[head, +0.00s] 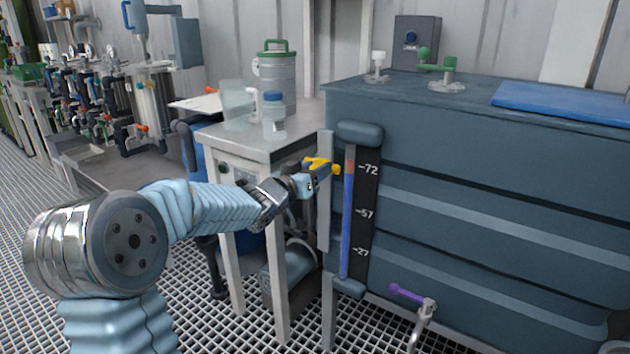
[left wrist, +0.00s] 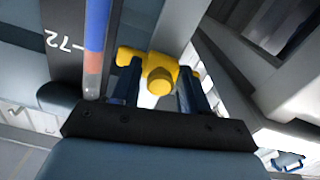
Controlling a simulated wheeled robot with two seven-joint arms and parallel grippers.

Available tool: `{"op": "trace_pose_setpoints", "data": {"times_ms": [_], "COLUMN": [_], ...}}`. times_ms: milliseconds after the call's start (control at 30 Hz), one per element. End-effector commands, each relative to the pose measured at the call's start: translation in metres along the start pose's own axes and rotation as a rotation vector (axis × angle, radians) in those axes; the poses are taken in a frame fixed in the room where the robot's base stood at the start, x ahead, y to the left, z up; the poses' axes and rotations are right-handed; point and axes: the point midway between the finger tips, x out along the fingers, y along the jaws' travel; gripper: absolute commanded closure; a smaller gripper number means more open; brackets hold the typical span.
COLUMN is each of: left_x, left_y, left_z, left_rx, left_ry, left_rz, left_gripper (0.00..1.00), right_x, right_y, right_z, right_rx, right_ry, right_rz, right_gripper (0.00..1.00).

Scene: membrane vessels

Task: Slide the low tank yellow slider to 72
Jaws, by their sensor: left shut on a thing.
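The yellow slider (head: 322,166) sits on the post at the left of the tank's level gauge, about level with the 72 mark (head: 369,170). My left gripper (head: 318,178) is shut on the slider; in the left wrist view its two fingers stand either side of the yellow knob (left wrist: 160,76). The gauge tube (head: 347,225) is blue up to near the 72 mark, with a reddish part above. The dark scale reads 72, 57 and 27 from top to bottom. My right gripper is not in view.
The dark blue-grey tank (head: 480,160) fills the right side. A purple-handled tap (head: 407,294) sticks out below the gauge. A small white table (head: 240,140) with a jug (head: 276,78) and a blue-capped bottle (head: 273,112) stands close left of the gripper.

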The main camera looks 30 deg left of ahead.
Motion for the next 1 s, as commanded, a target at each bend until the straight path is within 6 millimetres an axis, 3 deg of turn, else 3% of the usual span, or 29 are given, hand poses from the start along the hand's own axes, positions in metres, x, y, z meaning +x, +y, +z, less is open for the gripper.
{"op": "trace_pose_setpoints", "data": {"times_ms": [33,100,467,500,533,833,1000], "left_x": [0.000,0.000,0.000,0.000,0.000,-0.001,-0.021], "left_y": [0.003,0.004,0.005,0.005,0.005,0.004,0.004], "left_z": [-0.016,-0.021,-0.025,-0.025,-0.024,-0.022,-0.021], "left_rx": [-0.004,-0.005,-0.004,-0.004,-0.003,-0.002,-0.002], "left_ry": [0.005,0.005,0.010,0.011,0.010,0.004,0.004], "left_rz": [0.000,0.000,0.002,0.002,0.002,0.000,-0.001], "left_gripper": [1.00,1.00,1.00,0.51,0.46,0.46,0.46], "right_x": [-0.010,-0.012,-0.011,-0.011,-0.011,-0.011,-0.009], "right_y": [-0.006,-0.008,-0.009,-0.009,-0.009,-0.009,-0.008], "right_z": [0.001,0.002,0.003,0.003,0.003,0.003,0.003], "right_rx": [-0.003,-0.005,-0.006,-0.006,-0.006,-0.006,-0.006], "right_ry": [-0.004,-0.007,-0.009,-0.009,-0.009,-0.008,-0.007], "right_rz": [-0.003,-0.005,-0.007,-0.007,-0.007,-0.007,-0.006], "right_gripper": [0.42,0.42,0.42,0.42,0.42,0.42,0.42]}}
